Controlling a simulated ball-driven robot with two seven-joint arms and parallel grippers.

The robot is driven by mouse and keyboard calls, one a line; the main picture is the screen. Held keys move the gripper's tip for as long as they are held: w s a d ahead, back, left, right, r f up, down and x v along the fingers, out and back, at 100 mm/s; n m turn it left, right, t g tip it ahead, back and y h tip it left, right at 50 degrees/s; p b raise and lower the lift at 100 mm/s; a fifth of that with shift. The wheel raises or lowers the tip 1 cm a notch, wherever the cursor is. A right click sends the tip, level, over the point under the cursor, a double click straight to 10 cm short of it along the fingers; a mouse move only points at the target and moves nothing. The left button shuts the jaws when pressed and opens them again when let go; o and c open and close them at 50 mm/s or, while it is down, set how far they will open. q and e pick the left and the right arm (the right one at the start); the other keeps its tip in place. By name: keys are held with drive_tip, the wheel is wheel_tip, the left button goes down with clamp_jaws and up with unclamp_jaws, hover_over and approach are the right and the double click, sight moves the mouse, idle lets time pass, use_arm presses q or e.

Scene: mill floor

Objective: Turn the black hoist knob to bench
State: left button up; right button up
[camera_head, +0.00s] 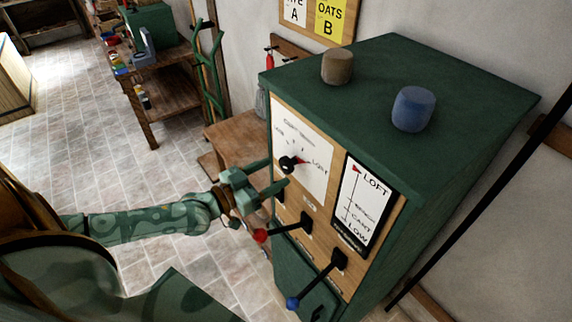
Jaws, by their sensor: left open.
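The black hoist knob (287,163) sits on a white dial plate (318,178) on the front of a green cabinet (400,75). A red mark shows on the knob's right side, toward the word LOFT. My left gripper (274,176) reaches in from the left with its two fingers apart, just in front of and below the knob. I cannot tell whether a finger touches the knob. A tall gauge (362,205) to the right reads LOFT at the top and LOW at the bottom, with a red marker near LOFT. My right gripper is not in view.
Below the dial, a red-tipped lever (285,230) and a blue-tipped lever (315,281) stick out from the panel. A brown cylinder (338,67) and a blue one (413,109) stand on the cabinet. A wooden workbench (165,90) stands behind left. Tiled floor is clear at left.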

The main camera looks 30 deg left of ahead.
sight(284, 167)
use_arm(q)
drive_tip(key=x, duration=0.5)
drive_tip(key=shift+w, duration=0.1)
drive_tip(key=c, duration=1)
drive_tip(key=shift+o, duration=0.2)
drive_tip(key=n+p, duration=0.1)
drive_tip(key=n, duration=0.2)
drive_tip(key=shift+n, duration=0.3)
drive_tip(key=shift+n+p, duration=0.35)
drive_tip(key=shift+n, duration=1.65)
